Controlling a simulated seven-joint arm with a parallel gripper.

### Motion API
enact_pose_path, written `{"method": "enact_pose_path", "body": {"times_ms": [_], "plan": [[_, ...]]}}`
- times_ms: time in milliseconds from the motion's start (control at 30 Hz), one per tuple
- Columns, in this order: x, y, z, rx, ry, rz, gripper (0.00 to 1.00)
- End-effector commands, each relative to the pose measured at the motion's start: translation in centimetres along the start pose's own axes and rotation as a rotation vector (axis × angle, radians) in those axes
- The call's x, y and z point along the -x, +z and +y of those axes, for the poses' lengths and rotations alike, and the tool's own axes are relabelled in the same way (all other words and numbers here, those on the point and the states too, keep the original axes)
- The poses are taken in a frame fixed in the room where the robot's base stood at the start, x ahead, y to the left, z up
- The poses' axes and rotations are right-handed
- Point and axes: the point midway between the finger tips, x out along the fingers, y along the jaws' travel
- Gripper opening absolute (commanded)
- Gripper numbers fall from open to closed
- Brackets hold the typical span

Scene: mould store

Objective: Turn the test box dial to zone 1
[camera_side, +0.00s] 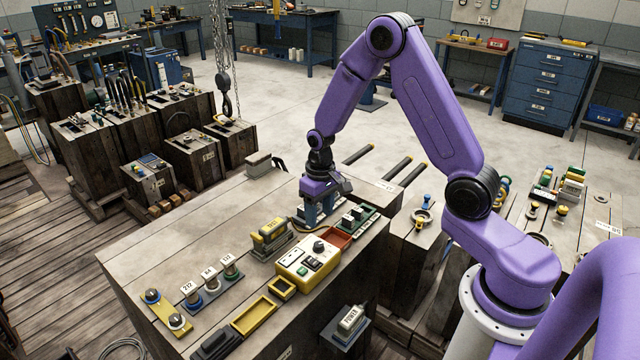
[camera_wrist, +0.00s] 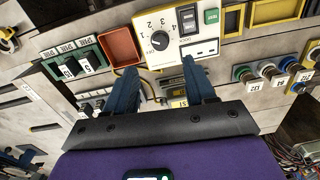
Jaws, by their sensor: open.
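The test box (camera_side: 307,268) is a yellow box with a pale face on the bench top. It also shows at the top of the wrist view (camera_wrist: 208,31). Its dial (camera_side: 319,246) is a round black knob near the back of the face. In the wrist view the dial (camera_wrist: 160,41) has printed numbers around one side; I cannot tell for sure which mark it points at. My gripper (camera_side: 316,222) points down behind the box, apart from the dial. In the wrist view my gripper (camera_wrist: 159,67) has its two blue fingers wide apart with nothing held.
A red tray (camera_side: 338,237) and a green switch block (camera_side: 357,219) stand right of the box. A yellow-and-grey device (camera_side: 270,236) stands to its left. Yellow trays (camera_side: 254,315) and several labelled posts (camera_side: 210,278) stand further left. Bare bench lies at the back left.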

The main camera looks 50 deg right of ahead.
Motion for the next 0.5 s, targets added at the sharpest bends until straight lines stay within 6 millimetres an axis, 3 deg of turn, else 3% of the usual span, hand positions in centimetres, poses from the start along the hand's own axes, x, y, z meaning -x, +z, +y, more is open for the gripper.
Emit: {"method": "enact_pose_path", "body": {"times_ms": [200, 500], "plan": [[4.2, -0.1, 0.0, -0.001, -0.001, 0.006, 0.55], [7.8, 0.0, 0.0, 0.000, 0.000, 0.001, 0.55]]}}
